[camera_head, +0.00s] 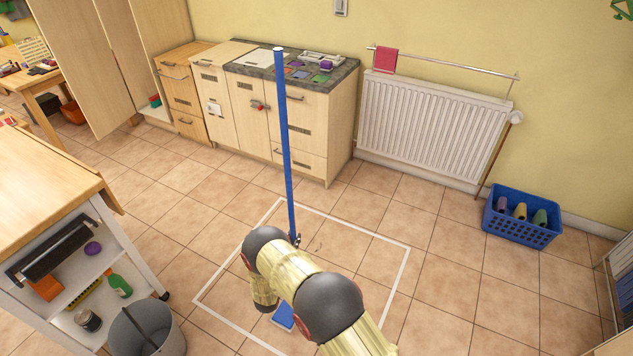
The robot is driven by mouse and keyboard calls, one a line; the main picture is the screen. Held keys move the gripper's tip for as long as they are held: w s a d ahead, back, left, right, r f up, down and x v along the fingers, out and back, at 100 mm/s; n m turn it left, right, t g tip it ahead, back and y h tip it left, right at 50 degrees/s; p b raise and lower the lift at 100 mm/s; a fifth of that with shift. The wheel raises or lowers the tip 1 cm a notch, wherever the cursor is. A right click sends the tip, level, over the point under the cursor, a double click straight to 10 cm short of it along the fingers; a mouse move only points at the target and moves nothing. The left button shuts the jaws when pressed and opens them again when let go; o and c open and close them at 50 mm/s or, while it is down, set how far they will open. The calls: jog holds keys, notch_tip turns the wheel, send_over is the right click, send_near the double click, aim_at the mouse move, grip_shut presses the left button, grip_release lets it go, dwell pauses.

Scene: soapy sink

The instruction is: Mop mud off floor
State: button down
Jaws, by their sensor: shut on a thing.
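A mop with a long blue handle (286,150) stands nearly upright, leaning slightly, inside a white-outlined square (377,237) on the tiled floor. Its flat blue head (284,317) rests at floor level, partly hidden behind my arm. My gripper (295,240) is shut on the lower part of the handle; only a small dark part of it shows beyond my arm. A few faint brown specks of mud (318,243) seem to lie on the tiles just right of the handle. My arm hides much of the square's middle and front.
A grey bucket (170,338) stands at the lower left beside a wheeled trolley (45,195). A blue crate (520,232) with bottles stands at the right. Cabinets (317,125) and a radiator (430,125) line the back wall.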

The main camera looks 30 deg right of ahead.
jog(key=shift+w+r, duration=0.1)
jog(key=shift+r, duration=0.6)
